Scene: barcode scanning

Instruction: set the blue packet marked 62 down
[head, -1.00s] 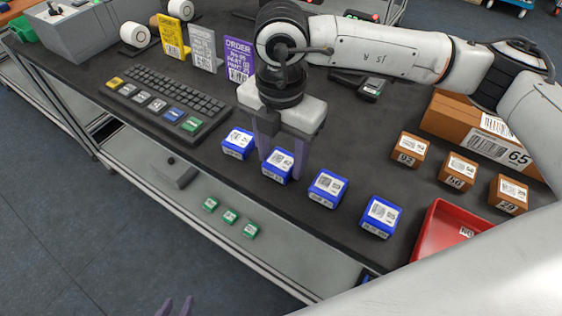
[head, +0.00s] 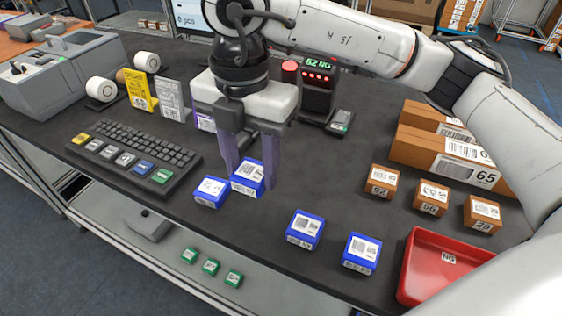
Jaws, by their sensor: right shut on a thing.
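The blue packet (head: 248,179), with a white barcode label on top, is between the fingers of my right gripper (head: 251,178), which is shut on it. It appears raised a little above the dark table (head: 330,190). Its number is too small to read surely. Another blue packet (head: 210,192) sits just left of it, close by. Two more blue packets (head: 305,230) (head: 361,254) sit to the right on the table. My left gripper is not in view.
A keyboard (head: 135,155) lies left. A scanner with a lit display (head: 318,85) stands behind. Brown boxes (head: 382,180) and a red tray (head: 425,270) are at right. Bare table lies between the held packet and the right blue packets. Small green packets (head: 211,267) sit on the lower shelf.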

